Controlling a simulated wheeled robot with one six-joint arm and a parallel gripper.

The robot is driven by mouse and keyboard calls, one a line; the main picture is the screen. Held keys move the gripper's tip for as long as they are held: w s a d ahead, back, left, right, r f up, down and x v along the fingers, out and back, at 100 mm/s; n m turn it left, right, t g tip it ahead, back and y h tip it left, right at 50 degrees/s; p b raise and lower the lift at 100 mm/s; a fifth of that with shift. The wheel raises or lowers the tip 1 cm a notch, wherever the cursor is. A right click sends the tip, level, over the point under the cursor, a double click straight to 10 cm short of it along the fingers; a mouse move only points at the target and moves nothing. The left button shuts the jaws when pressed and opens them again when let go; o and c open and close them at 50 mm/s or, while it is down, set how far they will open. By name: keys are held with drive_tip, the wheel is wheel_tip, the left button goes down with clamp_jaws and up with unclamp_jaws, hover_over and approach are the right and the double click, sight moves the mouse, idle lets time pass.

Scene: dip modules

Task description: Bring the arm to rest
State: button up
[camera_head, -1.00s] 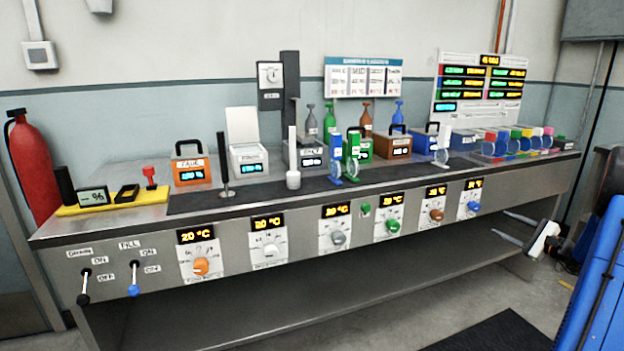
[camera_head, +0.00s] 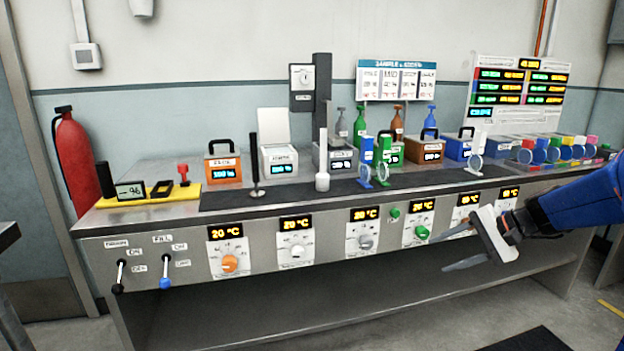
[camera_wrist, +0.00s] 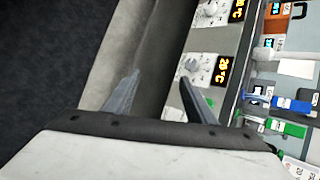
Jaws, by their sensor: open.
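My gripper (camera_head: 452,250) is at the right in the head view, in front of the bench's control panel. Its two grey fingers point left and stand apart with nothing between them. In the wrist view my gripper (camera_wrist: 158,92) also shows open and empty, with the panel dials beyond its fingers. My blue arm (camera_head: 585,203) reaches in from the right edge. The gripper covers part of the panel near the right-hand dials; I cannot tell whether it touches the panel.
The steel bench (camera_head: 330,262) carries several coloured boxes, bottles and a dark mat (camera_head: 290,198). A red fire extinguisher (camera_head: 78,165) stands at the left end. Dials and levers (camera_head: 165,265) line the bench front. The floor in front is mostly clear.

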drive_tip(key=s+a+f+n+g+h, duration=0.1)
drive_tip(key=s+a+n+h, duration=0.2)
drive_tip(key=s, duration=0.5)
drive_tip(key=s+a+n+g+h, duration=0.1)
drive_tip(key=s+a+n, duration=0.1)
drive_tip(key=s+a, duration=0.35)
drive_tip(key=s+d+f+n+h, duration=0.1)
drive_tip(key=s+n+h, duration=0.1)
drive_tip(key=s, duration=0.5)
drive_tip(key=s+d+f+n+t+h, duration=0.1)
drive_tip(key=s+d+n+h, duration=0.1)
drive_tip(key=s, duration=0.5)
drive_tip(key=shift+f+n, duration=0.4)
drive_tip(key=shift+n, duration=0.2)
drive_tip(key=shift+s, duration=0.1)
